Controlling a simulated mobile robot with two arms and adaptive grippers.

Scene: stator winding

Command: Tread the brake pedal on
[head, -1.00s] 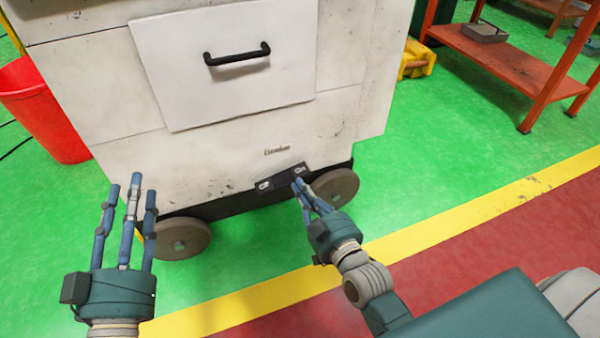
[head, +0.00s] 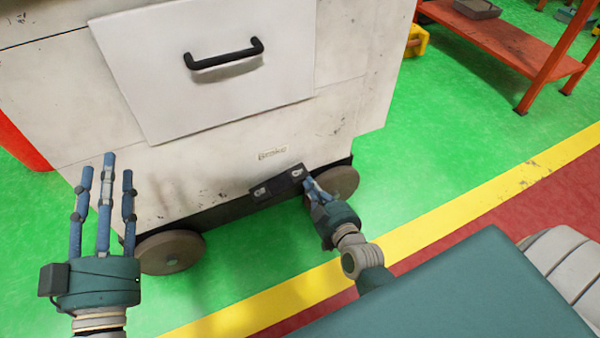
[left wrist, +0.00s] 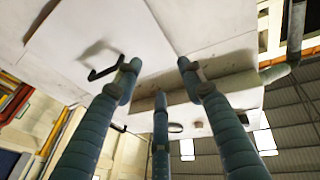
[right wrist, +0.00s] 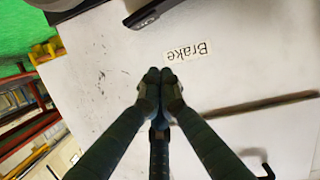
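The brake pedal (head: 277,187) is a dark bar with a light mark near each end, low on the front of the white cabinet (head: 200,185). Part of it also shows at the top of the right wrist view (right wrist: 150,12). A "Brake" label (head: 272,153) is above it; it also shows in the right wrist view (right wrist: 188,50). My right gripper (head: 310,183) has its fingers drawn together, empty, at the pedal's right end; I cannot tell whether they touch it. My left gripper (head: 106,172) is open and empty, fingers spread, left of the pedal before the cabinet.
The cabinet has a black handle (head: 224,54) and wheels at left (head: 171,252) and right (head: 337,182). A red bin (head: 20,145) stands at the left. An orange shelf (head: 500,45) stands at the back right.

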